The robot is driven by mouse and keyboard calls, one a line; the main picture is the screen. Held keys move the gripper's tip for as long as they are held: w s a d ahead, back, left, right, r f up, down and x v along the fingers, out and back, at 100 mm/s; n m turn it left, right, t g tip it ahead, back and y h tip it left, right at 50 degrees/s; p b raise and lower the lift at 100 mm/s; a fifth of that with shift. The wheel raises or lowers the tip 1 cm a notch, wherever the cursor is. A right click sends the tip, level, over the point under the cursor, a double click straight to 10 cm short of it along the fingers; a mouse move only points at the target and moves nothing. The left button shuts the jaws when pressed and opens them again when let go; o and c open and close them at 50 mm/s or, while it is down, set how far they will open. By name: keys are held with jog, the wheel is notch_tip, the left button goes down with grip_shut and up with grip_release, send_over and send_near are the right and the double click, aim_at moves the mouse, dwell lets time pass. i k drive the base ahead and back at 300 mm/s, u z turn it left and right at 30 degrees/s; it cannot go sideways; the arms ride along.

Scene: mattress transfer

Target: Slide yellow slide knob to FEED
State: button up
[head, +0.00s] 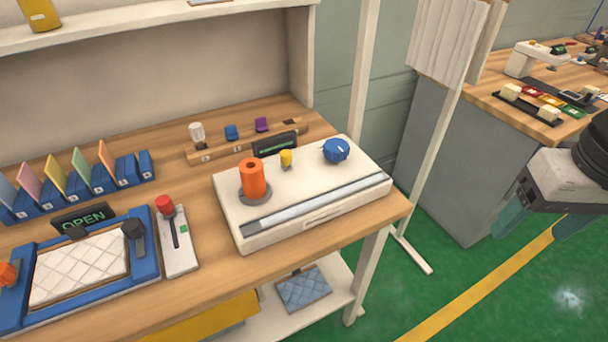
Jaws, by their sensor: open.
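The small yellow knob (286,157) stands upright near the back edge of the white machine box (245,226) on the wooden bench. It sits between an orange cylinder (252,178) and a blue dial (336,150). A small dark display (275,144) with green text is just behind it. The text is too small to read, and I cannot make out a FEED mark. My gripper (538,222) is at the far right over the green floor, well away from the knob. Its teal fingers are apart, and it appears empty.
A red-topped lever (166,206) on a white panel and a blue-framed press (152,272) with an OPEN sign (82,218) stand left of the box. A wooden rack (222,150) is behind. A white post (436,150) rises between the bench and my gripper.

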aim_at(286, 155)
jog(key=k, duration=0.65)
jog(key=u, duration=0.65)
jog(key=i, duration=1.1)
